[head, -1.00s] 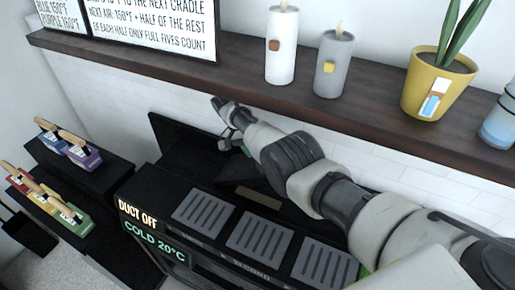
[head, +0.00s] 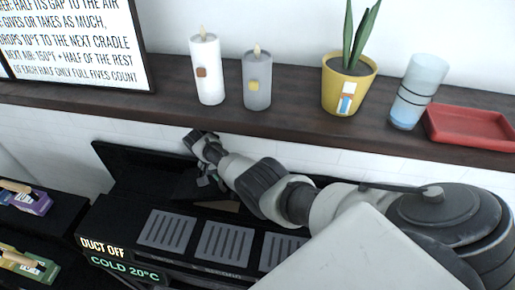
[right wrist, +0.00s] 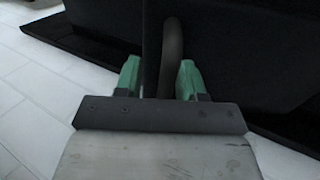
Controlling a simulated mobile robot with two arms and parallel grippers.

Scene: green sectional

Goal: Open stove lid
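The black stove (head: 120,222) stands below the shelf, with grey slotted vents on top and signs reading "DUCT OFF" and "COLD 20°C". A black panel that looks like its lid (head: 135,166) is tilted up at the back, near the tiled wall. My right arm reaches in from the right, over the stove. My right gripper (head: 211,178) is close to the panel, partly hidden in dark shade. In the right wrist view its green fingers (right wrist: 158,82) stand apart on both sides of a dark curved bar (right wrist: 173,55); contact is unclear. My left gripper is out of view.
A dark shelf (head: 290,125) runs above the stove, close over my arm. It holds two candles, a yellow plant pot (head: 347,88), a blue-white tumbler (head: 417,92), a red tray (head: 470,126) and a sign. Coloured blocks with wooden handles sit at left.

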